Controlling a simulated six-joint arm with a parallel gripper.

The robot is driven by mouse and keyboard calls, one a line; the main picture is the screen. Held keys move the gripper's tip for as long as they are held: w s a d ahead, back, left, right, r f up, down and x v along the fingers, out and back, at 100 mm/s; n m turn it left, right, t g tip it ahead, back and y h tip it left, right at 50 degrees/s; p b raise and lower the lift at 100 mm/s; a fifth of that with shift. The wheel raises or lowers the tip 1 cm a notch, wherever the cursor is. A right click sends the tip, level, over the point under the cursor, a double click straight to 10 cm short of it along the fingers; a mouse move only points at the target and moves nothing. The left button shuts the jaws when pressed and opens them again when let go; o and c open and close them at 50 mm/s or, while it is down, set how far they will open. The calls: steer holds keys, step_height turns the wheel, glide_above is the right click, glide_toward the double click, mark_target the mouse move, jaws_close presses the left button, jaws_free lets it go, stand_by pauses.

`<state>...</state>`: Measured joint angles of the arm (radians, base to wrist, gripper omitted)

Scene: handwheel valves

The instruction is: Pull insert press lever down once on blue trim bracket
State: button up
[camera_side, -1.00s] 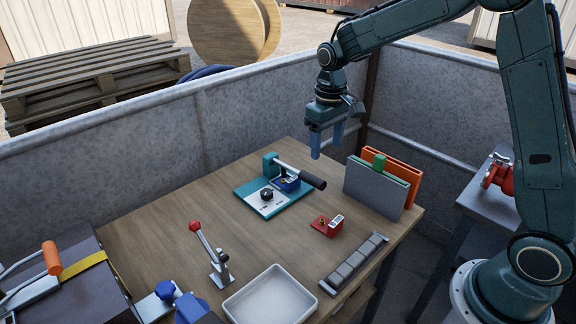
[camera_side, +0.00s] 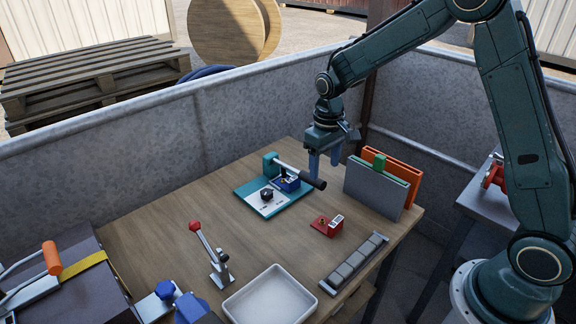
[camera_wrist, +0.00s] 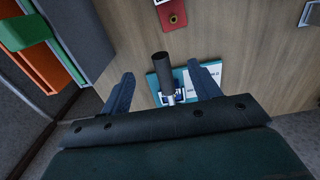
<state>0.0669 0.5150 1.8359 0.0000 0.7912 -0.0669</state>
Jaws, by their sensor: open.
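The insert press has a teal base (camera_side: 292,203) and a lever with a black grip (camera_side: 312,181) pointing right. The blue trim bracket (camera_side: 291,184) sits on the press under the lever; its details are small. My gripper (camera_side: 325,174) is open and empty, just above and around the end of the black grip in the side view. In the wrist view the black grip (camera_wrist: 161,68) shows between the two blue fingers of my gripper (camera_wrist: 165,88), and the teal base (camera_wrist: 154,88) lies beyond. Whether the fingers touch the grip cannot be told.
A red bracket (camera_side: 327,226) lies in front of the press. A rack with grey, green and orange plates (camera_side: 376,189) stands close right of my gripper. A red-knobbed lever (camera_side: 210,252), white tray (camera_side: 270,297) and grey block strip (camera_side: 354,263) are nearer the front.

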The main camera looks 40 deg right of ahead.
mark_target(323, 182)
steer(key=shift+f, duration=2.6)
steer(key=shift+f, duration=0.1)
steer(key=c, duration=1.1)
